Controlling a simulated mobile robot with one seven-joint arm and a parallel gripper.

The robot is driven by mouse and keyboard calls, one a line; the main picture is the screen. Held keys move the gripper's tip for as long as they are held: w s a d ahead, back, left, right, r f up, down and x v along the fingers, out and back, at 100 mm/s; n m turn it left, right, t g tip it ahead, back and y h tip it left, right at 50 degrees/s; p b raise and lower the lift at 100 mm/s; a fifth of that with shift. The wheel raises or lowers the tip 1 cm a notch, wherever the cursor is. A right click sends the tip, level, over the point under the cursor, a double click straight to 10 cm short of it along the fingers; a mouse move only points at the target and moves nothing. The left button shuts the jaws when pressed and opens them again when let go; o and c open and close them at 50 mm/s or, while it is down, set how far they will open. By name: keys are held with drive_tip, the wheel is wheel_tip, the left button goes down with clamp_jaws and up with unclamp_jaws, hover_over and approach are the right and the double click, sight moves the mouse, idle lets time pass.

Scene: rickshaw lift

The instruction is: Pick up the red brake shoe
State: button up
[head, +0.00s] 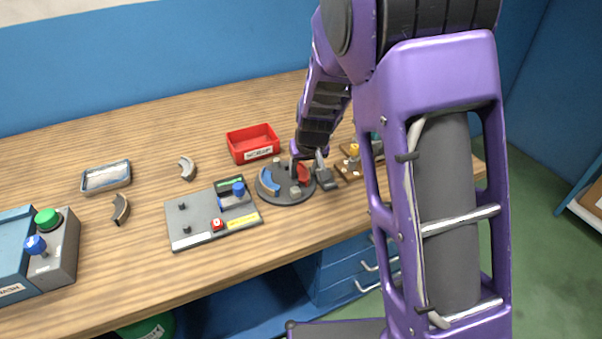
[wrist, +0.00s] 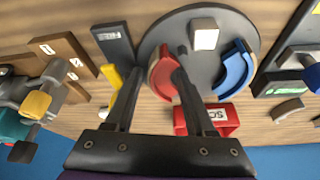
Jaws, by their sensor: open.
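The red brake shoe (head: 304,174) is a curved piece on the right side of a dark round plate (head: 285,196). In the wrist view, the red brake shoe (wrist: 161,74) shows between the fingers of my gripper (wrist: 157,68), closer to the right finger, which overlaps its edge. My gripper (head: 308,165) is open above the plate's right side in the head view. I cannot tell whether a finger touches the shoe. A blue shoe (head: 268,182) sits on the plate's other side; it also shows in the wrist view (wrist: 235,70).
A red scrap bin (head: 253,143) stands behind the plate. A grey block (wrist: 112,42) lies beside the plate, with a wooden fixture (head: 350,167) further right. A grey panel with knobs (head: 212,215) is left of the plate. Two loose curved pieces and a tray (head: 106,177) lie further left.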

sight(304, 171)
clamp_jaws()
idle(0.4)
wheel_tip(304, 171, up, 10)
drive_tip(key=p, duration=0.2)
idle(0.3)
